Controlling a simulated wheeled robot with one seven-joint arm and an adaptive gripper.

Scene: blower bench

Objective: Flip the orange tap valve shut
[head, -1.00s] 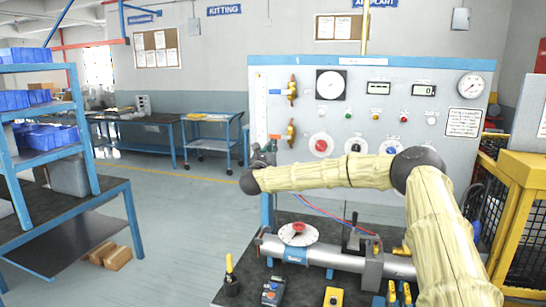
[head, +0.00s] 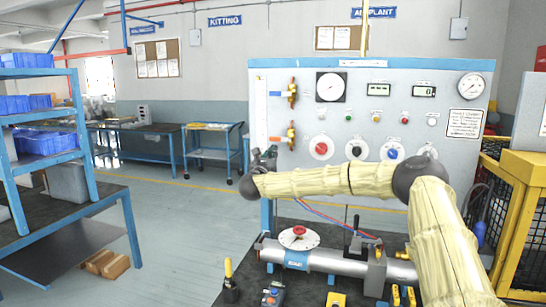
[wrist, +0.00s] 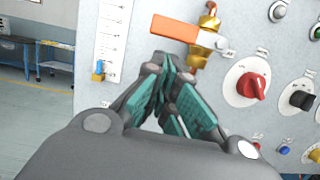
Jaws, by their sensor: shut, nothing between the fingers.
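The orange tap valve is on the panel's left side. Its orange lever (wrist: 178,28) points left, nearly level, from a brass body (wrist: 207,38) in the wrist view. In the head view the valve's brass body (head: 291,134) and lever (head: 275,139) show small. My gripper (wrist: 170,72) has teal finger pads that are together and empty. Its fingertips are just below the lever in the wrist view; I cannot tell whether they touch it. In the head view my gripper (head: 264,156) is at the panel's left edge, below the lever.
A second valve with a blue lever (head: 275,93) is above. A red knob (wrist: 252,85) and a black knob (wrist: 300,98) are to the right. A scale strip (wrist: 110,40) is to the left. A bench with a horizontal pipe (head: 325,260) stands below the panel.

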